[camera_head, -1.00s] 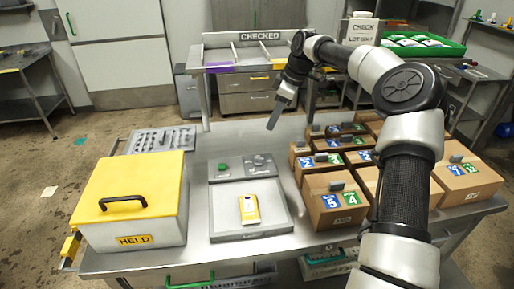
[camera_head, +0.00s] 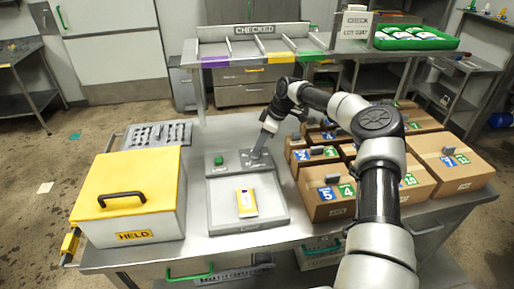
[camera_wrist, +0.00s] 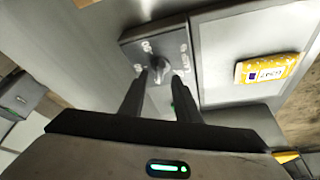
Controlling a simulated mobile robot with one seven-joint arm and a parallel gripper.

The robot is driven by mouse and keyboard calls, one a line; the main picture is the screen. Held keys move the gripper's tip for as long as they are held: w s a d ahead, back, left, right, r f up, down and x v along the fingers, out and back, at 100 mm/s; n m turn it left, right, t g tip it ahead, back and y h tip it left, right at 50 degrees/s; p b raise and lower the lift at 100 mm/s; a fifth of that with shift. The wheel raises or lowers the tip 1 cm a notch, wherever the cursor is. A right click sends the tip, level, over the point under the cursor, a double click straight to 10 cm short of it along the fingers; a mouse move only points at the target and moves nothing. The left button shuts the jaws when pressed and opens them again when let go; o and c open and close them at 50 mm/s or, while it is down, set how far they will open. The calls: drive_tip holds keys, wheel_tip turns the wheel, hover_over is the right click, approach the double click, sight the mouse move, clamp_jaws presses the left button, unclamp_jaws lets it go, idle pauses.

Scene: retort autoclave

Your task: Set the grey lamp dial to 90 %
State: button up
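The grey lamp dial (camera_wrist: 160,70) is a small knob on a dark grey plate with white markings, seen in the wrist view. The markings are too small to read surely, so I cannot tell its setting. In the head view the dial panel (camera_head: 245,165) is at the back of the light tray unit, and my gripper hides most of the dial. My gripper (camera_head: 257,155) points down at it. In the wrist view its two fingers (camera_wrist: 160,78) are apart, with the knob between or just beyond their tips. I cannot tell whether they touch it.
A green button (camera_head: 218,160) sits left of the dial. A yellow-and-white packet (camera_head: 246,203) lies on the tray (camera_head: 225,220). The yellow-lidded HELD box (camera_head: 150,215) stands left; several cardboard boxes (camera_head: 327,205) stand close on the right.

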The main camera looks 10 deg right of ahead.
drive_tip(key=shift+x, duration=1.35)
clamp_jaws()
